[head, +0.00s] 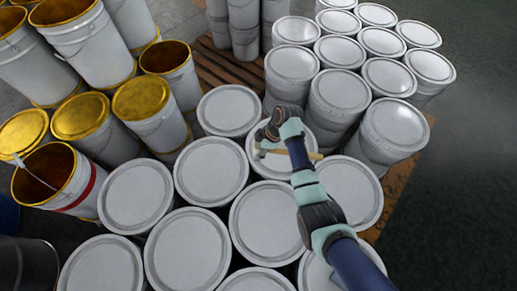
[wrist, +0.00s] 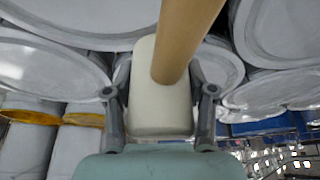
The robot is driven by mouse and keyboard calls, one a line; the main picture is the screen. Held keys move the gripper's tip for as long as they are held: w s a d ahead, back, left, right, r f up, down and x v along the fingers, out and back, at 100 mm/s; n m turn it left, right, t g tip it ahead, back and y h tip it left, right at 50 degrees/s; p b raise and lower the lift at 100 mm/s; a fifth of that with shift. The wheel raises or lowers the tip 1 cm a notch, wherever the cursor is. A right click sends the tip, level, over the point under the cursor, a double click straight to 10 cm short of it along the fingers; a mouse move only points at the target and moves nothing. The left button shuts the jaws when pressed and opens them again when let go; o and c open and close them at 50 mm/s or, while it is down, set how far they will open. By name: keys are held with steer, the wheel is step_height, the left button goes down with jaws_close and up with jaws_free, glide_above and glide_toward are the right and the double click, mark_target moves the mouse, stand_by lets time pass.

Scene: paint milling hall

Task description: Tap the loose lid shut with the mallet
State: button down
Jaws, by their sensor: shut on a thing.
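My gripper (head: 264,142) is over a white-lidded drum (head: 262,168) in the middle of the head view. In the wrist view, its two fingers (wrist: 159,95) are shut on the mallet's pale, block-shaped head (wrist: 158,115). The mallet's round wooden handle (wrist: 188,38) runs up out of the wrist picture. In the head view the handle (head: 306,156) sticks out to the right of my gripper, above the lid. Several closed lids look alike, and I cannot tell which one is loose. Whether the mallet touches the lid below is hidden.
White-lidded drums stand close together around my gripper, such as one at front left (head: 186,247). More stacked drums (head: 338,90) rise at the back right. Open yellow-lined pails (head: 166,58) and yellow lids (head: 80,115) are at the left. Dark floor (head: 465,180) lies clear at the right.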

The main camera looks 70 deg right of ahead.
steer(key=shift+f, duration=0.1)
step_height(320, 180, down, 5)
steer(key=b, duration=0.4)
steer(key=shift+f, duration=0.1)
step_height(320, 180, up, 7)
steer(key=p, duration=0.6)
steer(key=shift+f, duration=0.25)
steer(key=shift+w+a, duration=0.1)
